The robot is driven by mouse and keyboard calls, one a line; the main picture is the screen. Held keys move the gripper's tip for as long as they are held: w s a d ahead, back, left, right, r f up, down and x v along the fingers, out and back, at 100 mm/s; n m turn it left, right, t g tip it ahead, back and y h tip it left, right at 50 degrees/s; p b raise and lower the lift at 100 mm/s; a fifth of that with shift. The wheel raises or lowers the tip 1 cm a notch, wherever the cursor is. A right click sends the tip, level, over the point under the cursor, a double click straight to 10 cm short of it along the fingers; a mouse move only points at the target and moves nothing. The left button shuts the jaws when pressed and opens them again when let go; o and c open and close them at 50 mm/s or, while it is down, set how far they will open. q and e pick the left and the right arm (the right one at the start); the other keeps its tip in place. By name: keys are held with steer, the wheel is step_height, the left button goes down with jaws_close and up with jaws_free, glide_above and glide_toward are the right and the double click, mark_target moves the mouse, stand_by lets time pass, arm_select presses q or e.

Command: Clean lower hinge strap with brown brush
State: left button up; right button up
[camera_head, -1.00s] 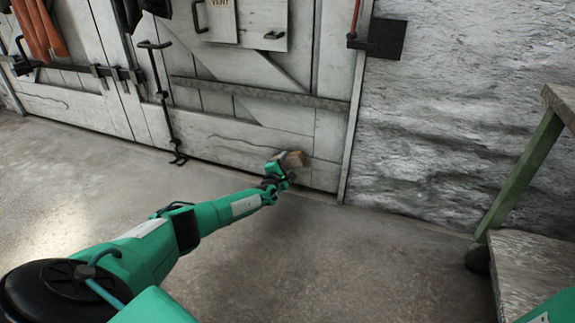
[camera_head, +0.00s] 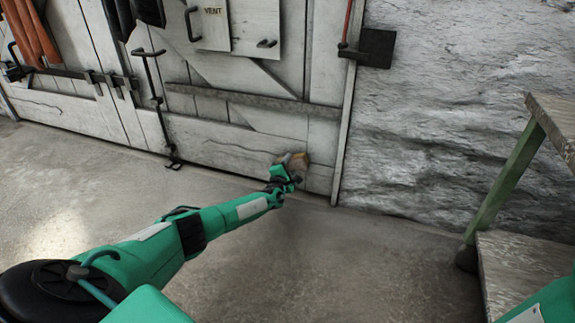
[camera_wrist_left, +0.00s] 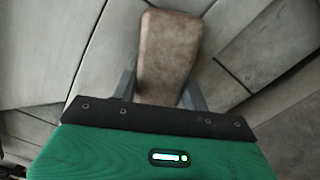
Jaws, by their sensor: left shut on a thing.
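My left gripper (camera_head: 289,172) is in front of the lower right part of the white plank door. It is shut on the brown brush (camera_head: 299,161). In the left wrist view the brush (camera_wrist_left: 166,52) sits between the two fingers (camera_wrist_left: 160,92), its brown back towards the camera, and its bristles are hidden. The lower hinge strap (camera_head: 255,101) is a grey horizontal bar across the door, above the brush in the head view. The brush appears apart from this strap. Whether the brush touches the door cannot be told. My right gripper is out of view.
A wooden bench with a green leg (camera_head: 503,185) stands at the right, beside the rough whitish wall (camera_head: 440,110). A black latch rod (camera_head: 160,105) hangs on the door. Orange cloth (camera_head: 32,32) hangs at the upper left. The concrete floor (camera_head: 300,260) is clear.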

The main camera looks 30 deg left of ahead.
arm_select(q)
steer(key=shift+s+a+f, duration=0.5)
steer(key=shift+s+a, duration=0.3)
steer(key=shift+s, duration=0.1)
steer(key=shift+s, duration=0.15)
steer(key=shift+b+x, duration=0.85)
steer(key=shift+b, duration=0.15)
stand_by(0.4)
steer(key=shift+s+a+f+b, duration=0.1)
steer(key=shift+a+f+b, duration=0.2)
steer(key=shift+a+b, duration=0.2)
steer(key=shift+s+a+f+b, duration=0.15)
steer(key=shift+a+f+b, duration=0.1)
steer(key=shift+a+b, duration=0.15)
steer(key=shift+r, duration=0.1)
